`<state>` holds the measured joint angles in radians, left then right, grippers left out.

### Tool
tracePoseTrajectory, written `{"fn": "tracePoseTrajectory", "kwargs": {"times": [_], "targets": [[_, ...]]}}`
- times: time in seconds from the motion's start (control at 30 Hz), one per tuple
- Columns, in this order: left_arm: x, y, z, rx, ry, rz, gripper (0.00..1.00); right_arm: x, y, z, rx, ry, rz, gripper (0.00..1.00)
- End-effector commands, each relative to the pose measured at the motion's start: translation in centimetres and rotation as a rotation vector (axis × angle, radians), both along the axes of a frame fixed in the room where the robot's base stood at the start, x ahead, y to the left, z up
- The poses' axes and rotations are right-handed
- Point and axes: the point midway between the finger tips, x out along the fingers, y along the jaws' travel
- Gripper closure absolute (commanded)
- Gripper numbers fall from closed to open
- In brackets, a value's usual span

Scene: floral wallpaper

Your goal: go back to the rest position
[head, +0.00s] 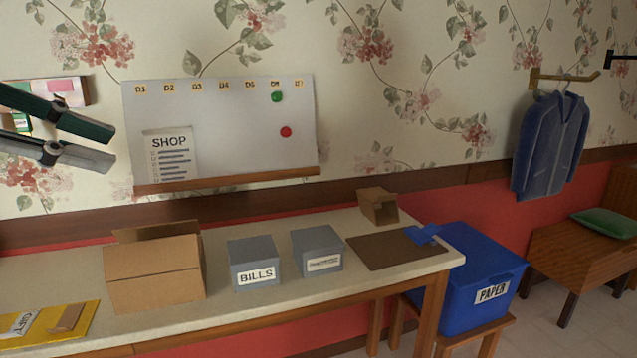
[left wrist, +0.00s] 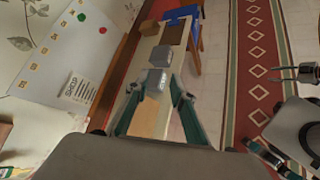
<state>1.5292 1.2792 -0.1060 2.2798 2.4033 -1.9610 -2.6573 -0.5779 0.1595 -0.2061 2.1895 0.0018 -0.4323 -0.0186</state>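My left gripper (head: 114,147) is at the left of the head view, raised in front of the wall and left of the whiteboard. Its two fingers are apart with nothing between them. In the left wrist view the fingers of my left gripper (left wrist: 157,88) are also spread, and the table shows far beyond the gap. My right gripper is not in the head view. Dark parts of mine show at the right edge of the left wrist view, too small to tell whether the right gripper is open.
The table (head: 225,318) holds a cardboard box (head: 155,285), a grey BILLS box (head: 254,262), another grey box (head: 318,249), a brown mat (head: 385,252) and a yellow folder (head: 75,334). A whiteboard (head: 225,110) hangs behind. A blue PAPER bin (head: 475,270) stands on a stool at right.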

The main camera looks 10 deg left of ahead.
Motion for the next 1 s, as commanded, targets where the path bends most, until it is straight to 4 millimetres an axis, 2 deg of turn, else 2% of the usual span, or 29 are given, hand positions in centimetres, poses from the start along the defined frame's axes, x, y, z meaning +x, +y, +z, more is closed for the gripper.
{"fn": "tracePoseTrajectory", "kwargs": {"times": [0.1, 0.27, 0.47, 0.6, 0.73, 0.87, 1.0], "targets": [[2.4, -1.0, -0.8, -0.153, 0.075, 0.055, 0.76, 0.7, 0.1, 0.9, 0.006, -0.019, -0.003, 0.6], [6.3, -2.4, -2.7, -0.407, 0.201, 0.162, 0.76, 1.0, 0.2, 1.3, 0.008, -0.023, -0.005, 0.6], [11.9, -4.4, -7.4, -0.81, 0.413, 0.356, 0.76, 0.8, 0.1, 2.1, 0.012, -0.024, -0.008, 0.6], [15.1, -5.6, -12.0, -1.088, 0.564, 0.508, 0.76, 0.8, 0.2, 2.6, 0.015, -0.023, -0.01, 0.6], [17.3, -6.4, -17.0, -1.338, 0.694, 0.66, 0.76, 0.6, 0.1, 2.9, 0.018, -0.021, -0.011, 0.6], [18.4, -7.1, -22.6, -1.579, 0.814, 0.819, 0.76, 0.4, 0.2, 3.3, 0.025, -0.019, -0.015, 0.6], [18.2, -7.8, -29.2, -1.829, 0.926, 0.996, 0.76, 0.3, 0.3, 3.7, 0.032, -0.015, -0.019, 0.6]]}}
